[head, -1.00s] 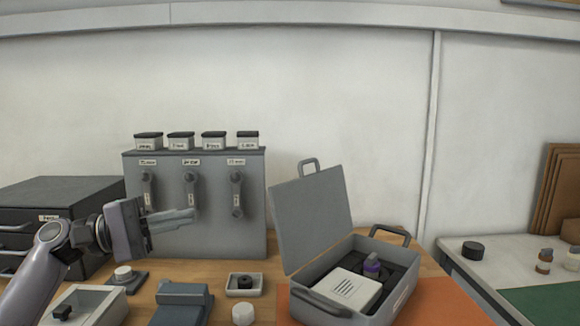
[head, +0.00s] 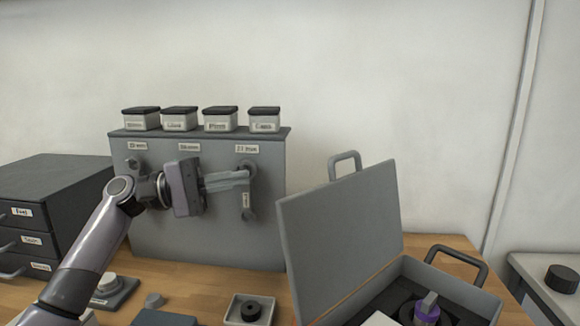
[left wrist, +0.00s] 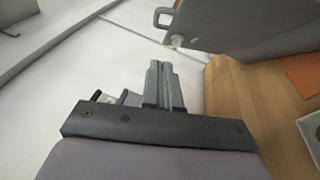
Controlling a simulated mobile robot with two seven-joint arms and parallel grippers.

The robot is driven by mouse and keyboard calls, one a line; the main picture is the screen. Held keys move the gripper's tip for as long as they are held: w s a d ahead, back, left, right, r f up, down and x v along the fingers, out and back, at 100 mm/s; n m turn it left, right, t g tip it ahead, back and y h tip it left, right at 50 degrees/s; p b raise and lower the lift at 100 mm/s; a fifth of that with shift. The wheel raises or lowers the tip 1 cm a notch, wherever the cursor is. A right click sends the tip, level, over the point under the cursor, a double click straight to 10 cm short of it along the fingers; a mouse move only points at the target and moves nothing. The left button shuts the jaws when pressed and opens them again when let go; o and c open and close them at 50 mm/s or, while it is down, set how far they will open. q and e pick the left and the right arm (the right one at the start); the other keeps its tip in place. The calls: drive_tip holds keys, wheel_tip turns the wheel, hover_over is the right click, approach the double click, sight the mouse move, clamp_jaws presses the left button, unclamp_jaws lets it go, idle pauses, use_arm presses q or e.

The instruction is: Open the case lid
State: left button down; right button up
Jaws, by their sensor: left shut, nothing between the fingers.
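The grey case (head: 466,296) stands on the table at the lower right of the head view. Its lid (head: 345,240) is raised and stands upright, leaning back a little, with a handle (head: 344,158) on its top edge. Inside the case are a white block (head: 380,320) and a dark insert with a purple-ringed knob (head: 427,312). My left gripper (head: 246,179) is shut and empty, left of the lid and in front of the grey panel. In the left wrist view its fingers (left wrist: 160,85) are together, and the lid (left wrist: 250,25) shows at the upper right. My right gripper is not in view.
The grey panel (head: 200,235) with hanging tools carries several lidded jars (head: 220,120). A dark drawer unit (head: 50,205) stands at left. A small tray (head: 248,310) with a black part lies at the front. A side table (head: 530,275) is at right.

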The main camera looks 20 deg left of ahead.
use_arm(q)
drive_tip(key=w+d+r+p, duration=0.2)
drive_tip(key=d+p, duration=0.1)
drive_tip(key=d, duration=0.9)
drive_tip(key=shift+d+r+p, duration=0.15)
drive_tip(key=shift+d+p, duration=0.1)
drive_tip(key=shift+p, duration=0.15)
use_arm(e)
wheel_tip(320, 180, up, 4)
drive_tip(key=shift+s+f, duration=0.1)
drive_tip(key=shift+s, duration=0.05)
use_arm(q)
drive_tip(key=shift+a, duration=0.1)
